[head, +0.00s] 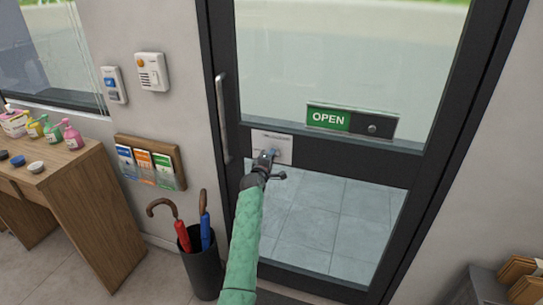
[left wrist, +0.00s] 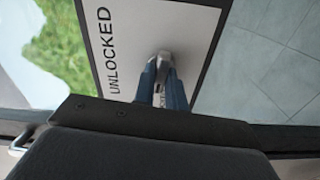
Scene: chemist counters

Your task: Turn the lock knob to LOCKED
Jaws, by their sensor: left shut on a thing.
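The lock plate (head: 281,151) is a pale panel on the dark-framed glass door, at the centre of the head view. In the left wrist view the plate (left wrist: 120,28) shows the word UNLOCKED; other lettering is partly hidden behind my fingers. The lock knob (left wrist: 164,60) is small and grey and stands out from the plate. My left gripper (head: 268,156) is in front of the plate, and its blue-grey fingers (left wrist: 163,88) are shut on the knob. My gripper hides most of the knob in the head view. My right gripper is in neither view.
A vertical door handle (head: 222,118) is left of the plate. A green OPEN sign (head: 350,121) is on the door to the right. An umbrella stand (head: 203,268) with two umbrellas, a leaflet rack (head: 150,160) and a wooden table (head: 85,200) with bottles are at left.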

